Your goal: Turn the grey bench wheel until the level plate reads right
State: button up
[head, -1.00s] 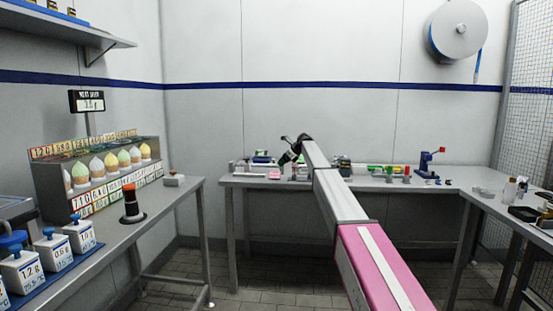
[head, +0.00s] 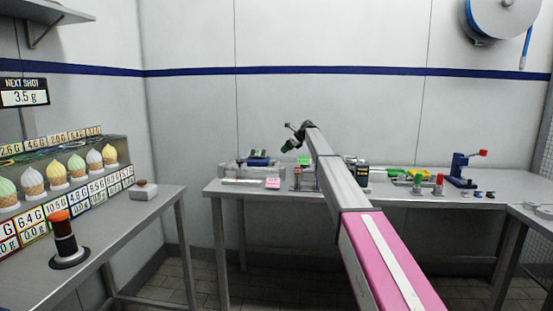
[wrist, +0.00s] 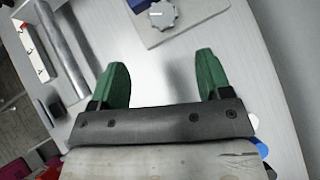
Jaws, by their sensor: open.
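In the wrist view a grey knobbed wheel (wrist: 162,14) with a white mark sits on a flat grey plate (wrist: 185,33) at the top edge, partly cut off. My gripper (wrist: 162,68) has two green fingers wide apart with nothing between them. The wheel lies beyond the fingertips, not touching them. In the head view my gripper (head: 290,143) is above the left part of the back bench (head: 225,190). I cannot make out the wheel there, and no level plate can be clearly told in either view.
The back bench holds a pink block (head: 272,183), a blue press with a red knob (head: 464,170) and several small parts. Floor shows between the benches.

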aim_at(275, 161)
jog(key=x, duration=1.1)
jog(key=shift+w+d, duration=0.1)
jog(key=shift+w, duration=0.1)
jog(key=c, duration=0.9)
